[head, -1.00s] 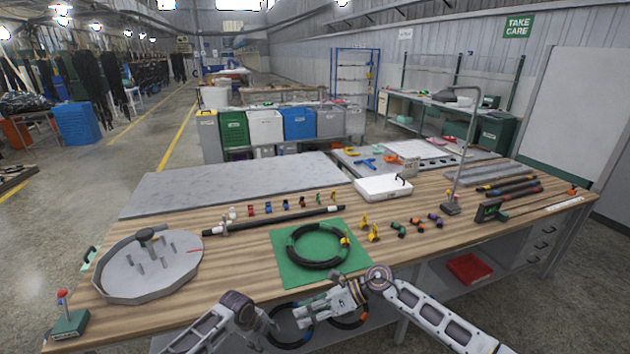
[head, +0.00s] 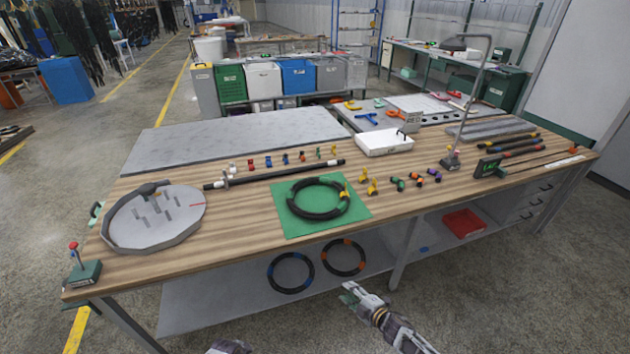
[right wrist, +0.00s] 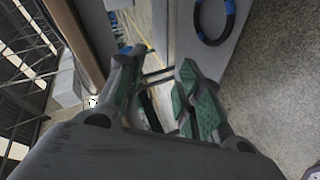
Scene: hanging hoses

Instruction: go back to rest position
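My right gripper (head: 348,292) is in front of the bench, below the level of its top, with nothing held in it. In the right wrist view its two green-padded fingers (right wrist: 160,64) stand apart with a gap between them. A small piece of my left arm (head: 230,347) shows at the bottom edge of the head view; the left gripper cannot be made out. The black hose coil (head: 318,199) lies on the green mat (head: 290,228) on the wooden bench (head: 240,235), clear of the gripper.
A hose ring with blue bands (head: 291,272) and one with orange bands (head: 344,257) lie on the lower shelf (head: 200,300), near the right gripper. A red bin (head: 465,222) sits further right on it. The floor (head: 500,300) in front is clear.

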